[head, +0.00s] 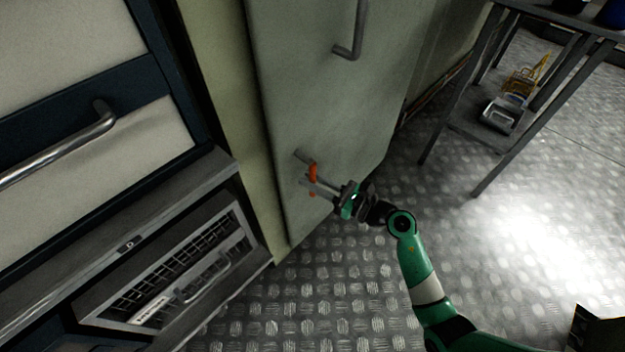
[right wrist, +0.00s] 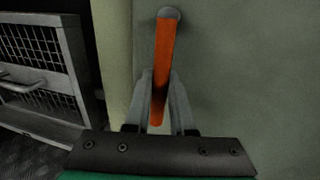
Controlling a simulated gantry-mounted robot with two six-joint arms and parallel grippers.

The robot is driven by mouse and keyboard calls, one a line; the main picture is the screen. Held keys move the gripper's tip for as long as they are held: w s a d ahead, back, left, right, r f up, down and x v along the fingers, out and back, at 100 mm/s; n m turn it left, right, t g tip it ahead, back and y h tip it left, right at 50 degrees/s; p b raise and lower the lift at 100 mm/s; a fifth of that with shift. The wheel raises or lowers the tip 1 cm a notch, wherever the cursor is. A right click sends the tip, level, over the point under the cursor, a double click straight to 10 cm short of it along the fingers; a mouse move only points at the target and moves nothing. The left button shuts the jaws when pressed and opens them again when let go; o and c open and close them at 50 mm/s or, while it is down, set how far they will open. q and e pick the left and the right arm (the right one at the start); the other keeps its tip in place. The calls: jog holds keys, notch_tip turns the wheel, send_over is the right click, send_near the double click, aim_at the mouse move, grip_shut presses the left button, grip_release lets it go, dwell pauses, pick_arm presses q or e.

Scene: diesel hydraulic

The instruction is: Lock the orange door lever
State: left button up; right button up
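The orange door lever (head: 313,173) is on the lower part of the pale grey-green door (head: 320,100). In the right wrist view the lever (right wrist: 163,50) hangs down from a round grey pivot (right wrist: 169,13), tilted slightly. My right gripper (head: 301,168) is at the door with its fingers apart, one on each side of the lever. In the right wrist view its fingers (right wrist: 160,80) flank the lever's lower part; whether either touches it I cannot tell. My left gripper is not in view.
A grey bar handle (head: 350,40) is higher on the door. A cabinet with a metal handle (head: 60,150) and a grille (head: 180,270) stand at left. A metal table (head: 480,110) stands at right. The patterned floor (head: 330,290) is open below the door.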

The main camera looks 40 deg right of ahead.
grip_shut()
dwell(0.6)
dwell(0.6)
